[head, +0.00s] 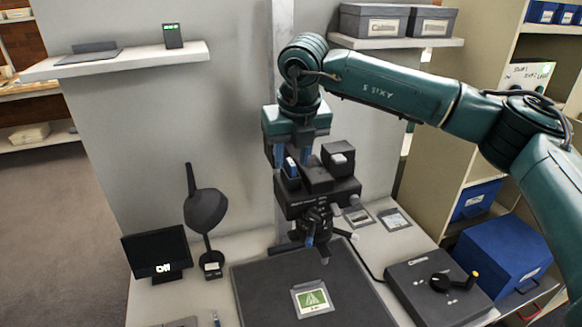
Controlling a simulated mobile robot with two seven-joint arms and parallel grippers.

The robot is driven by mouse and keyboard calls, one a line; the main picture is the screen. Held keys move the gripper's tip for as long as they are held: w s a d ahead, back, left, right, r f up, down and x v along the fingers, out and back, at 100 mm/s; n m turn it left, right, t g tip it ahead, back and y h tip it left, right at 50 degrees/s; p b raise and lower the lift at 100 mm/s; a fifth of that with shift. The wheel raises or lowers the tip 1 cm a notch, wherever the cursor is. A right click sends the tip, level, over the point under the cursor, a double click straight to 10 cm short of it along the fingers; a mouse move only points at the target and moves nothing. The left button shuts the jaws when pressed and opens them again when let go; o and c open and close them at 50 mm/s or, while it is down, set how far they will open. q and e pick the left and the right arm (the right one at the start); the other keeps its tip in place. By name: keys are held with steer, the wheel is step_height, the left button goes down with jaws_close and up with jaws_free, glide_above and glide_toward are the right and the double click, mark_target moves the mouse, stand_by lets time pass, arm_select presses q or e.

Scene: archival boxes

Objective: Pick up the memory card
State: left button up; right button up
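My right gripper (292,158) comes down from above, over the top left of a dark camera-like device (318,190) mounted on a stand. Its two fingers look apart. A small blue item with a pale end (291,168) sits on the device, just below and between the fingertips. It may be the memory card, but it is too small to be sure. I cannot tell whether the fingers touch it. My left gripper is not in view.
Below the device lies a dark baseboard (262,290) with a green picture card (313,299). A lamp (206,208) and a small black screen (156,252) stand left. A grey control box (438,290) is right. Shelves (130,60) flank the upper wall.

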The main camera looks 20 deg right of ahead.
steer(key=shift+w+f, duration=0.1)
steer(key=shift+f, duration=0.3)
steer(key=shift+c, duration=0.2)
jaws_close()
